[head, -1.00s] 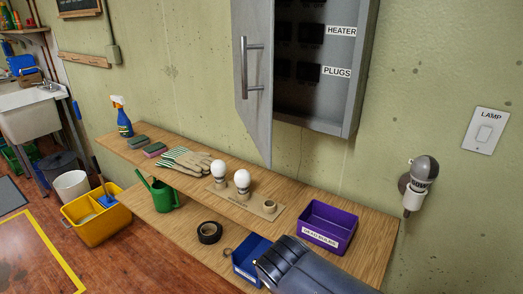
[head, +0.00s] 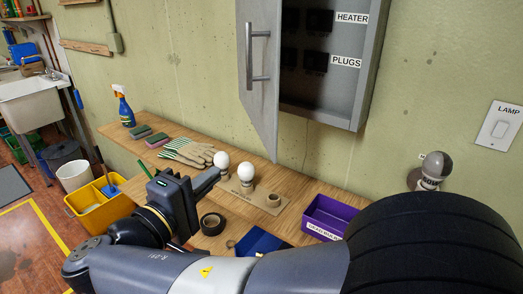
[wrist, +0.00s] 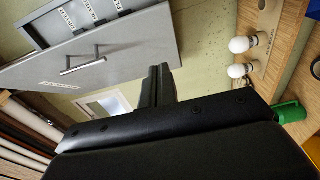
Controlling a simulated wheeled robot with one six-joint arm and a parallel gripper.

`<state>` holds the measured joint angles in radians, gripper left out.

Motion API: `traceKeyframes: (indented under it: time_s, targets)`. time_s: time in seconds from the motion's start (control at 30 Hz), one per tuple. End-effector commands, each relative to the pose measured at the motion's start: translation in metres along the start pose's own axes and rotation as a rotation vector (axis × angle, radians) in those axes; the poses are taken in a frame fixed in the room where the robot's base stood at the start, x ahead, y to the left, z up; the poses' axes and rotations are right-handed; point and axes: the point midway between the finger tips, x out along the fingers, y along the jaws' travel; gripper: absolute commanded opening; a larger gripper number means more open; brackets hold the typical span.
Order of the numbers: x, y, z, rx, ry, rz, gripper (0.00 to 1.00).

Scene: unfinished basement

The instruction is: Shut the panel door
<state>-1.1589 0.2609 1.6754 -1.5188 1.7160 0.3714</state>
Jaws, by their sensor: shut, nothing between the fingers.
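The grey panel door (head: 259,110) hangs open at the left of the wall-mounted panel box (head: 345,95), with a vertical bar handle (head: 250,58) on its face. Inside the box are dark breakers beside labels reading HEATER and PLUGS. My gripper (head: 208,179) is over the wooden shelf, below and left of the door, apart from it. In the wrist view, the shut, empty fingers (wrist: 157,82) show near the door (wrist: 120,50) and its handle (wrist: 83,61), not touching the handle.
Two white bulbs (head: 246,171) on a holder, work gloves (head: 188,151) and a spray bottle (head: 124,108) stand on the shelf (head: 283,163). A purple bin (head: 325,215) is at right. A lamp fixture (head: 430,172) is on the wall. Space before the door looks free.

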Motion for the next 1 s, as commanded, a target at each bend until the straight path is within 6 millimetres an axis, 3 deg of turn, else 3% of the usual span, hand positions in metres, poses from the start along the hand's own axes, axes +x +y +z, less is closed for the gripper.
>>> traceKeyframes:
  time_s: [0.6,0.8,1.0]
  targets:
    - [0.103,0.001,0.008,-0.004,-0.006,-0.004,0.0]
    - [0.119,0.0,0.025,-0.003,-0.004,-0.004,0.0]
    - [0.123,-0.001,0.03,-0.002,-0.002,-0.003,0.0]
